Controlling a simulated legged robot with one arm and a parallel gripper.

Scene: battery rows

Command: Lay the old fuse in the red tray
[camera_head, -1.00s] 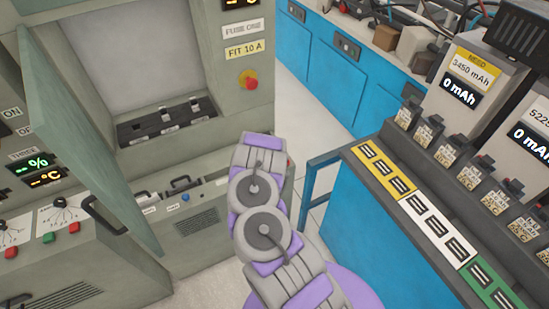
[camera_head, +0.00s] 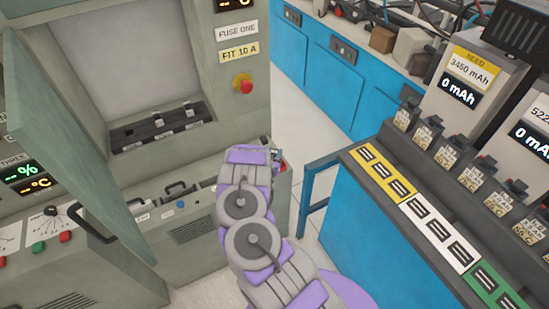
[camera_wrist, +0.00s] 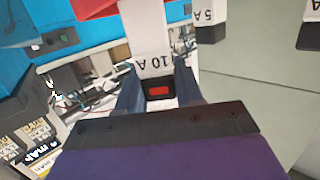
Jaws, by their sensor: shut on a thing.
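In the wrist view my gripper (camera_wrist: 158,88) is shut on a small dark block with a red face, which I take to be the old fuse (camera_wrist: 159,91). A white piece marked 10 A (camera_wrist: 152,62) shows just above the fingertips; I cannot tell whether it belongs to the held block. A red surface (camera_wrist: 95,7) at the top edge may be part of the red tray, mostly out of frame. In the head view my arm hides the fuse, and only a bit of my gripper (camera_head: 277,158) shows beside the cabinet ledge.
A grey cabinet (camera_head: 232,105) with a red knob (camera_head: 242,84) and an open door (camera_head: 85,150) stands left. A blue bench (camera_head: 375,240) with yellow, white and green slot strips is at right. A piece marked 5 A (camera_wrist: 208,15) shows in the wrist view. Floor is clear between.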

